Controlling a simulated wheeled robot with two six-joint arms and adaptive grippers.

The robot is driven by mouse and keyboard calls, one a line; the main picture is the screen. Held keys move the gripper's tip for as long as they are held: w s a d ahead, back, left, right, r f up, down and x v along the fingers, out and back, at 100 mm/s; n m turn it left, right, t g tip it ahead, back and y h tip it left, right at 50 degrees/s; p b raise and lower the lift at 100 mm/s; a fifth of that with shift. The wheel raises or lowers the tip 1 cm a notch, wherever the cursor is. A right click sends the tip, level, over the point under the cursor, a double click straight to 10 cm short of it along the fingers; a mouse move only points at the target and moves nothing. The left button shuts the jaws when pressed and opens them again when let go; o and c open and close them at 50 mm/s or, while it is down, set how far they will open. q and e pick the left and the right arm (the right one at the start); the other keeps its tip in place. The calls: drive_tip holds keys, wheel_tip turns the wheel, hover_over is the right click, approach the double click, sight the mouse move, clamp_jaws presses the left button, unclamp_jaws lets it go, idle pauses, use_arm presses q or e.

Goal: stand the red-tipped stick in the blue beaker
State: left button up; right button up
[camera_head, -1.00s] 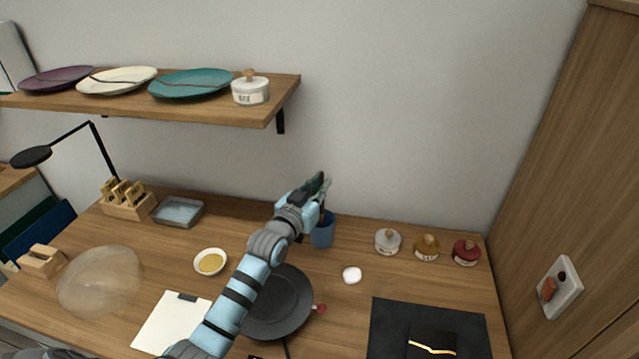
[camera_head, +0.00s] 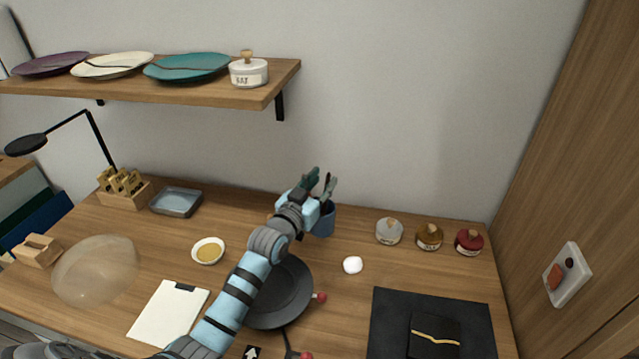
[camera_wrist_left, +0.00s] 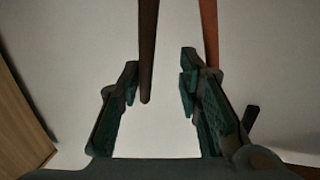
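The blue beaker (camera_head: 325,222) stands upright towards the back of the table, partly hidden by my left gripper. My left gripper (camera_head: 321,181) is open, just above and in front of the beaker, fingers pointing up and back. In the left wrist view my open left gripper (camera_wrist_left: 158,88) has a brown stick (camera_wrist_left: 147,50) between its fingers, apart from both. A redder stick (camera_wrist_left: 209,35) runs down behind the right-hand finger. No red tip shows clearly, so I cannot tell which is the red-tipped stick. My right gripper is not in view.
A dark round plate (camera_head: 278,292) lies beneath my left arm. A white lump (camera_head: 352,265) and several lidded jars, including a red one (camera_head: 469,242), stand right of the beaker. A shelf (camera_head: 190,95) with plates hangs above left. A dark mat (camera_head: 390,325) lies front right.

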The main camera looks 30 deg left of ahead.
use_arm(q)
drive_tip(key=s, duration=1.2)
drive_tip(key=shift+r, duration=0.15)
